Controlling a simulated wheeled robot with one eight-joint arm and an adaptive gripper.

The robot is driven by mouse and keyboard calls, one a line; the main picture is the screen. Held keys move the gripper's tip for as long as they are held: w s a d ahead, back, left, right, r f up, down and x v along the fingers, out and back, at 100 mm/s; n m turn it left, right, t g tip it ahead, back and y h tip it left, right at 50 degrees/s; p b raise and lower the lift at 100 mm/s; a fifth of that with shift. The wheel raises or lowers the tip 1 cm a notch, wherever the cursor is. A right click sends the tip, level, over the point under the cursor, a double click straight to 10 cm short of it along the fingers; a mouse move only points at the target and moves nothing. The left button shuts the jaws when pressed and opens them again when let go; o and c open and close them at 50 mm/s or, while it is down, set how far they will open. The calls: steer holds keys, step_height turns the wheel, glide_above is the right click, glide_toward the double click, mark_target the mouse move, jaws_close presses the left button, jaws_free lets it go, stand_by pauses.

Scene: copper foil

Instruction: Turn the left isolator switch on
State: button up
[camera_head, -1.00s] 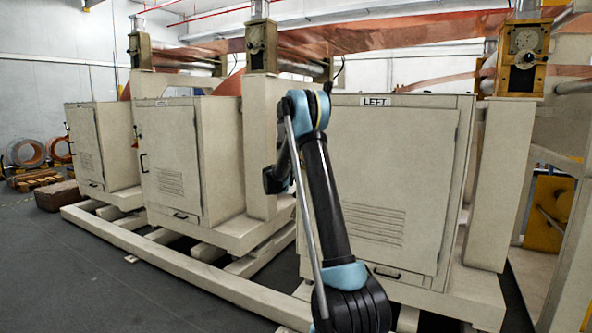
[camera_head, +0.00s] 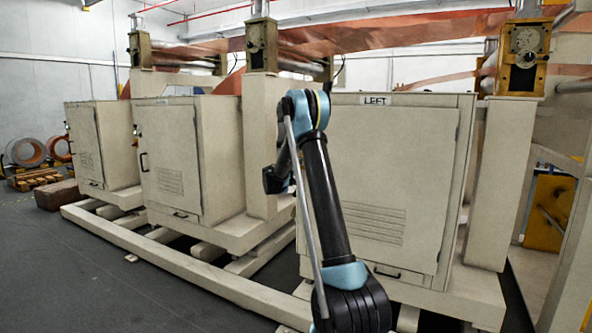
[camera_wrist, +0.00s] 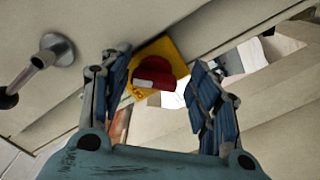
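A red rotary switch knob (camera_wrist: 154,72) sits on a yellow plate (camera_wrist: 168,48) on a pale panel in the wrist view. My gripper (camera_wrist: 159,62) is open, with blue-padded fingers to the left and right of the knob. The knob appears between the fingertips, and I see no contact. In the head view a cabinet (camera_head: 400,150) carries a "LEFT" label (camera_head: 375,100). The switch does not show in the head view, and my arm stands in front of the cabinet's left edge.
A metal handle (camera_wrist: 57,50) with a black end sticks out at the left in the wrist view. Other pale cabinets (camera_head: 168,155) stand to the left. A low beam (camera_head: 190,268) runs along the floor before them. Dark floor (camera_head: 70,285) is clear at front left.

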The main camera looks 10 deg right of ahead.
steer(key=shift+s+r, duration=0.1)
steer(key=shift+s, duration=0.05)
steer(key=v, duration=1.1)
steer(key=shift+s+a, duration=0.25)
steer(key=shift+s, duration=0.05)
steer(key=s+d+m+g+y, duration=0.15)
steer(key=s+d+g, duration=0.4)
steer(key=s, duration=0.95)
steer(key=s+d+m+g+y, duration=0.1)
steer(key=s+d+g+y, duration=0.15)
steer(key=s+d, duration=0.9)
steer(key=s+a+f+g+y, duration=0.1)
steer(key=s+f, duration=0.4)
steer(key=s, duration=0.7)
steer(key=s+a+f+g+y, duration=0.2)
steer(key=s+a+f, duration=0.4)
steer(key=s, duration=0.6)
steer(key=s+a+f+n+g+y, duration=0.1)
steer(key=s+a+f+y, duration=0.2)
steer(key=s, duration=0.9)
step_height(320, 180, down, 3)
steer(key=shift+a+r+y, duration=0.2)
steer(key=shift+a+y, duration=0.1)
steer(key=shift+a, duration=0.15)
steer(key=shift+s, duration=0.1)
